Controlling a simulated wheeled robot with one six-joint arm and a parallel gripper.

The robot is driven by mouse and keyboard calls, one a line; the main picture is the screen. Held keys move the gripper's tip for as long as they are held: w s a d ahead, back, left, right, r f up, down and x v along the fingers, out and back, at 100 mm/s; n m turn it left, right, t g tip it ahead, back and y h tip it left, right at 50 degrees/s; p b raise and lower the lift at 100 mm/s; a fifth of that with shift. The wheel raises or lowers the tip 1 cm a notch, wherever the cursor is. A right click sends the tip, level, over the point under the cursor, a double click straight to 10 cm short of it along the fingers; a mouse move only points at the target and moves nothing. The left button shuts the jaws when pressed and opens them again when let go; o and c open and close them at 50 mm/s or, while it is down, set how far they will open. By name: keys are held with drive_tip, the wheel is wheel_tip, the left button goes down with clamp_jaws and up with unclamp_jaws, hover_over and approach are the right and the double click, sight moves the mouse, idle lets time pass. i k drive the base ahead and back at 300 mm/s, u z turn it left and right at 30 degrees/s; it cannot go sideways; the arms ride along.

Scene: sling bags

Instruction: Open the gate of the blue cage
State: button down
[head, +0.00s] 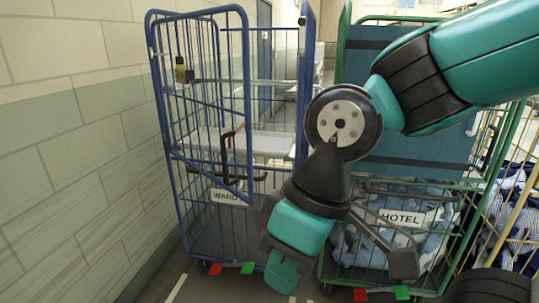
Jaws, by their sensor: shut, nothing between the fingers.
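The blue cage (306,85) is a tall wire roll cage at centre left, close to the wall. A blue barred gate panel (247,60) with rounded top corners shows on its near left part. A black handle-like piece (229,180) and a small red-tipped part show at the gate's lower right; I cannot tell if it is latched. A yellow and black block (183,72) hangs at the gate's left. A WARD sign (228,196) is on the lower front. My gripper (282,272) is shut and empty, pointing down in front of the cage's lower right, apart from the handle.
A green cage (341,60) marked HOTEL (402,218) stands close on the right, holding blue patterned cloth (375,245). A yellowish cage (505,220) with striped cloth is at far right. The tiled wall (60,150) bounds the left. Some floor is clear in front.

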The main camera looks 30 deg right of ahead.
sight(227, 184)
drive_tip(key=z, duration=0.65)
drive_tip(key=i, duration=1.15)
drive_tip(key=z, duration=0.05)
